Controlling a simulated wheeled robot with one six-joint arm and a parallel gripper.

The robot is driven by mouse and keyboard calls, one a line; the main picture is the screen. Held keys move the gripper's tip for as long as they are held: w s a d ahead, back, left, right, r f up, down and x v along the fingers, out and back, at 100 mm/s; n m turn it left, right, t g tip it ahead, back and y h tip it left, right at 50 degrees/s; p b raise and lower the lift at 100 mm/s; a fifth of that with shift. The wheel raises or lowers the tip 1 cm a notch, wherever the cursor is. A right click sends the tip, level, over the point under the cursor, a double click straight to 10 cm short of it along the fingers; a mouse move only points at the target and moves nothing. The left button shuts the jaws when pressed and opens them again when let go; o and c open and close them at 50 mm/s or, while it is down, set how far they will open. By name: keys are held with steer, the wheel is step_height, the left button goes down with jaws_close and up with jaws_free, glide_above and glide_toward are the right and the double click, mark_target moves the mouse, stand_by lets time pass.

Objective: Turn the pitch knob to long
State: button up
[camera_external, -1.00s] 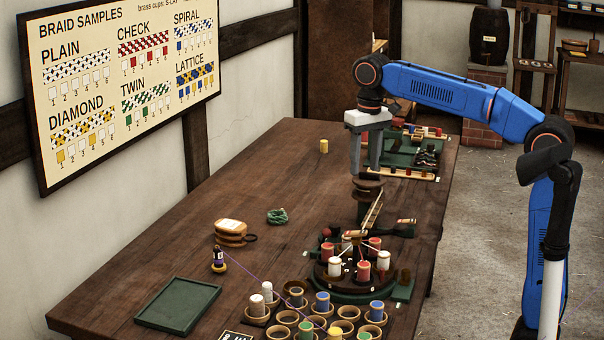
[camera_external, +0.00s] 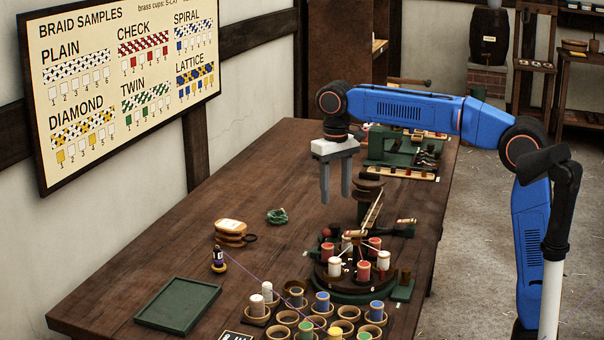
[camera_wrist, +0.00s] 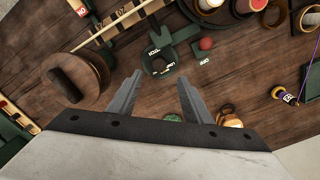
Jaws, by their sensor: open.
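In the wrist view, the dark green pitch knob and its plate (camera_wrist: 160,62), with small white lettering, lie just beyond my fingertips. The lettering is too small to tell the knob's setting with certainty. In the external view, the knob is hard to make out among the dark parts behind the braiding carousel (camera_external: 325,277). My gripper (camera_external: 335,198) points down above the table, left of the brown stacked spool, with its fingers apart and nothing between them. Its fingers also show in the wrist view (camera_wrist: 159,88), apart from the knob.
A red ball lever (camera_wrist: 206,43) with an OFF label sits right of the knob. A brown round spool (camera_wrist: 80,78) is at its left. Cups and bobbins (camera_external: 322,300) crowd the table's near end.

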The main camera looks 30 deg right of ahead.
mark_target(335, 225)
step_height(335, 225, down, 9)
steer(key=shift+d+f, duration=0.1)
steer(key=shift+f, duration=0.05)
steer(key=shift+c, duration=0.7)
steer(key=c, duration=0.9)
